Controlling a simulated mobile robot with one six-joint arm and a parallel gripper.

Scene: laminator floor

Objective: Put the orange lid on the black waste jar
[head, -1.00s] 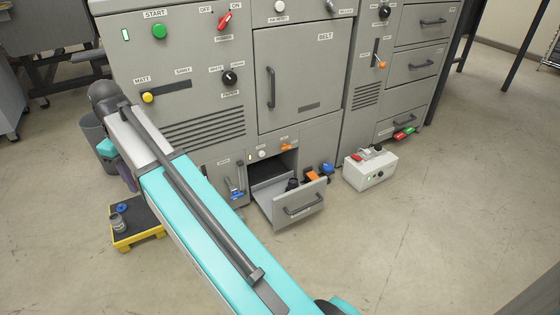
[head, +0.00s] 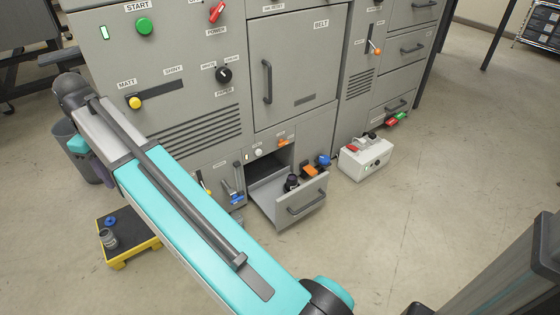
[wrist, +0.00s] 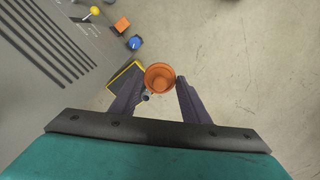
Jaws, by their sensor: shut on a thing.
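The orange lid (wrist: 160,77) is a round, cup-like piece seen from above in the wrist view. My gripper (wrist: 163,82) is shut on it, with a dark finger on each side. The black waste jar is probably the small dark jar (head: 291,183) in the open drawer (head: 300,205) at the foot of the machine. It stands upright, well to the right of my gripper. An orange piece (head: 310,171) and a blue piece (head: 324,161) are beside it in the drawer.
A low yellow-edged platform (head: 128,243) with a grey jar (head: 108,238) and a blue cap (head: 110,221) stands at lower left. A white control box (head: 365,157) sits right of the drawer. A grey post (head: 505,275) is at lower right. Floor in front is clear.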

